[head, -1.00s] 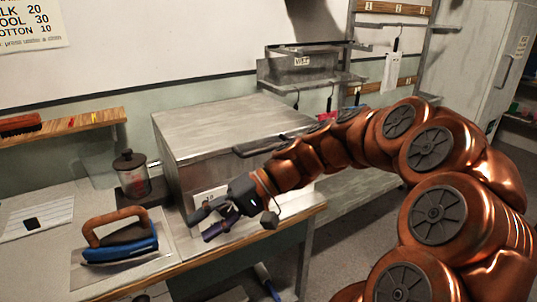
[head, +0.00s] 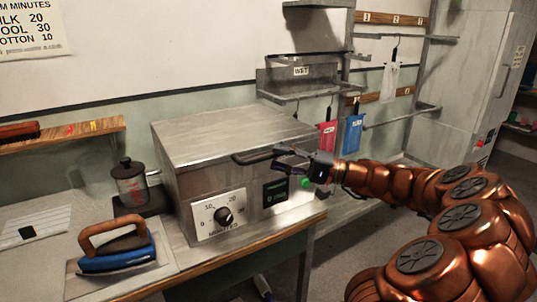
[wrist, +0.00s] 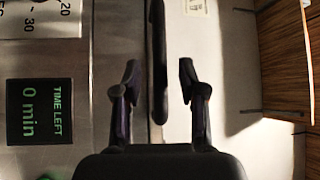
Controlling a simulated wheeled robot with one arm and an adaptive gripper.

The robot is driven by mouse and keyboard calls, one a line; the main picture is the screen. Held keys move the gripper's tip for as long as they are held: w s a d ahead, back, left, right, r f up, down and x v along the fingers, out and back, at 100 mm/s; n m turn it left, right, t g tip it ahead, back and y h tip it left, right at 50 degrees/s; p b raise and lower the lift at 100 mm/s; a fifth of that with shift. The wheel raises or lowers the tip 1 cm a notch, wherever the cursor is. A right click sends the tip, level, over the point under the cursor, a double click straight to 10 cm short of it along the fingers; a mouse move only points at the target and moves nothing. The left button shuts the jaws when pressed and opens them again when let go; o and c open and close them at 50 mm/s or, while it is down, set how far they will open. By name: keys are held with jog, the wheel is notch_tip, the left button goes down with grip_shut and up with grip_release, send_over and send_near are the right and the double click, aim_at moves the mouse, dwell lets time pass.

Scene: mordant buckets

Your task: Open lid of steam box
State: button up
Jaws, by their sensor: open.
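The steam box (head: 180,190) is a grey metal box on the bench in the head view. Its flat lid (head: 230,130) is down. A dark bar handle (head: 250,157) sticks out at the lid's front edge. The front carries a minutes dial (head: 223,215) and a small display (wrist: 38,112) reading "TIME LEFT 0 min". My gripper (head: 286,158) is at the right end of the handle. In the wrist view my gripper (wrist: 159,75) is open, and the handle (wrist: 159,60) runs between its two fingers, with a visible gap on both sides.
A blue iron (head: 117,248) and a dark-lidded jar (head: 131,184) stand left of the box. A metal shelf (head: 310,87) is behind, with pink (head: 326,136) and blue (head: 353,132) hanging tags. Floor is open right of the bench (head: 270,241).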

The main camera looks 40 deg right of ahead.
aim_at(274, 157)
jog(key=shift+x, duration=1.7)
jog(key=shift+s, duration=0.1)
grip_shut()
